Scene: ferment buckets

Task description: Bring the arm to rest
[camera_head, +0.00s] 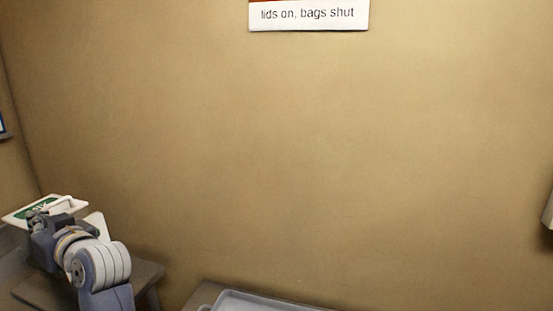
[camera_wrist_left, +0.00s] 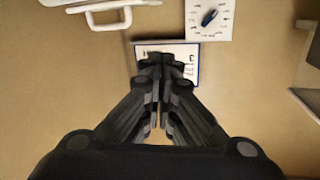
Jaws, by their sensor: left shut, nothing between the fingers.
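My left arm comes up from the bottom left in the head view, with the left gripper (camera_head: 40,216) at its end, beside a white board with a green label (camera_head: 18,216). In the left wrist view the left gripper (camera_wrist_left: 162,62) is shut, its fingers together with nothing between them. Behind the fingertips is a blue-edged white card (camera_wrist_left: 190,50), partly hidden by them. My right gripper is in neither view.
A grey tray (camera_head: 262,303) shows at the bottom edge, and a dark surface (camera_head: 45,288) lies below the left arm. A sign (camera_head: 308,14) hangs on the otherwise bare wall. The wrist view shows a white handle (camera_wrist_left: 108,22) and a dial panel (camera_wrist_left: 210,20).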

